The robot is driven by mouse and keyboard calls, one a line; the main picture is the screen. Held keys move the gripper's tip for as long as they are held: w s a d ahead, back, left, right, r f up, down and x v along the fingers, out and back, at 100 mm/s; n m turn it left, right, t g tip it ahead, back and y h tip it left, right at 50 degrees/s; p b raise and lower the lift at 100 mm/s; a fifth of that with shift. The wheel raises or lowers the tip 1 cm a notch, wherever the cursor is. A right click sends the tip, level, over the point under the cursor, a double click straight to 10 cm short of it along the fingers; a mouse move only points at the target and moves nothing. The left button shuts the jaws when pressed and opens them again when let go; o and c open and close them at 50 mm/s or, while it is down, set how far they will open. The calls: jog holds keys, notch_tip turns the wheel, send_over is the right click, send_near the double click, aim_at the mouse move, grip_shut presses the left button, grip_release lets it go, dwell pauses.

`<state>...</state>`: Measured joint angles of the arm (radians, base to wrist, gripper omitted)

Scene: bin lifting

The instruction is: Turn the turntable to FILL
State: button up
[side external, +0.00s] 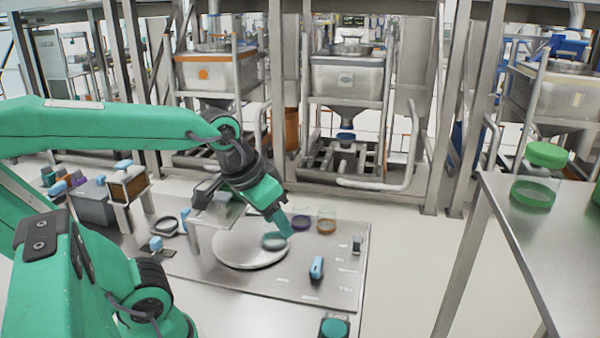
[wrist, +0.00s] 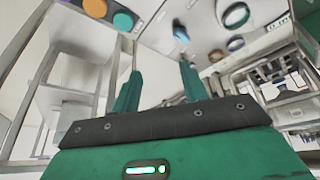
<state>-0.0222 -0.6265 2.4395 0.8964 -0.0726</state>
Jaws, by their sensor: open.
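The turntable (side external: 238,257) is a pale round disc set in a grey metal plate, left of centre in the side view. A clear round dish with a teal rim (side external: 275,242) appears on its right part. My gripper (side external: 279,223) points down over the turntable's right side, close to that dish; I cannot tell whether it touches. In the wrist view my gripper (wrist: 158,85) has its two green fingers apart, with nothing seen between them. Small white labels on the plate are too small to read, so FILL cannot be made out. Part of the disc's far side is hidden by my arm.
Dishes with a purple rim (side external: 301,223) and an orange rim (side external: 326,226) stand right of the turntable. A blue handle (side external: 317,268) stands at the plate's front, near a green round button (side external: 334,328). A metal table (side external: 500,235) stands at right.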

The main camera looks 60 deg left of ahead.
jog(key=w+a+f+n+g, duration=0.3)
jog(key=w+f+n, duration=0.1)
jog(key=w, duration=0.4)
jog(key=n+g, duration=0.2)
jog(key=n, duration=0.2)
send_near(317, 262)
jog(key=shift+s+d+f, duration=0.1)
jog(key=shift+f, duration=0.25)
jog(key=shift+f, duration=0.15)
jog(key=shift+f, duration=3.75)
grip_shut()
